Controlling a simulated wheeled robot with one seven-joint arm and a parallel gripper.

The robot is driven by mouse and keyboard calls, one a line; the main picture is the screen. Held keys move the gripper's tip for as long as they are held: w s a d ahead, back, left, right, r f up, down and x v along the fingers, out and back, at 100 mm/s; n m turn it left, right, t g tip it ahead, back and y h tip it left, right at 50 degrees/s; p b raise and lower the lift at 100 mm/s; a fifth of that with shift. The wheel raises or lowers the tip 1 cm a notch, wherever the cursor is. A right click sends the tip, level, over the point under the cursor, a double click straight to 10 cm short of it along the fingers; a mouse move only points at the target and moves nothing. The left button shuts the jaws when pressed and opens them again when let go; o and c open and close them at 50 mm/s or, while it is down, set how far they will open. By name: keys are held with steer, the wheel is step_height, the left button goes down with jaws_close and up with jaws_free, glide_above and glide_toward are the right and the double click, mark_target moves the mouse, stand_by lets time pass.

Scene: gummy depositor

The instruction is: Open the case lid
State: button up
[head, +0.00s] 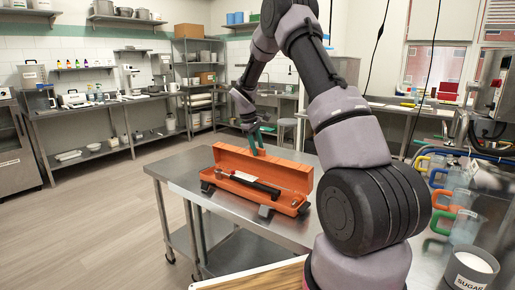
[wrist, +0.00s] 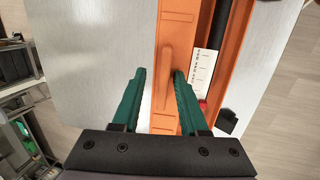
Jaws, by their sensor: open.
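The long orange case (head: 293,207) sits on the steel table with its inside showing. Its orange lid (head: 280,168) stands raised along the far side. A tool with a black handle (head: 262,187) and a pale section lies in the case. In the wrist view, an orange handle (wrist: 167,78) runs along the lid. My gripper (head: 258,146) is at the lid's upper edge, with its teal fingers pointing down. The wrist view shows my gripper (wrist: 160,72) open, one finger each side of the lid handle. Contact with the handle cannot be told.
The steel table (head: 185,172) has bare room left of the case. Clear jugs with coloured handles (head: 466,202) and a sugar tub (head: 470,268) stand on the right counter. A shelf rack (head: 198,85) and benches line the walls. Floor at left is clear.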

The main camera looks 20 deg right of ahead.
steer(key=v, duration=1)
steer(key=shift+r, duration=0.4)
steer(key=shift+w+d, duration=0.1)
steer(key=shift+d, duration=0.1)
steer(key=c, duration=0.7)
steer(key=w+d+m, duration=0.1)
steer(key=m, duration=0.2)
steer(key=w+d+f+m, duration=0.1)
steer(key=d+m, duration=0.1)
steer(key=w+d+m+y, duration=0.1)
steer(key=d+m, duration=0.1)
steer(key=m, duration=0.1)
steer(key=shift+d+f+m+g, duration=0.1)
steer(key=shift+f+m+g, duration=0.1)
steer(key=shift+m+g, duration=0.1)
jaws_close()
steer(key=w+d+f+m+y, duration=0.1)
steer(key=w+d+m+y, duration=0.15)
steer(key=d+m, duration=0.45)
steer(key=s+a+f+m, duration=0.1)
steer(key=a+f, duration=0.3)
steer(key=f, duration=0.4)
steer(key=shift+s+f+m+h, duration=0.2)
steer(key=shift+f+m+h, duration=0.2)
steer(key=shift+m, duration=0.2)
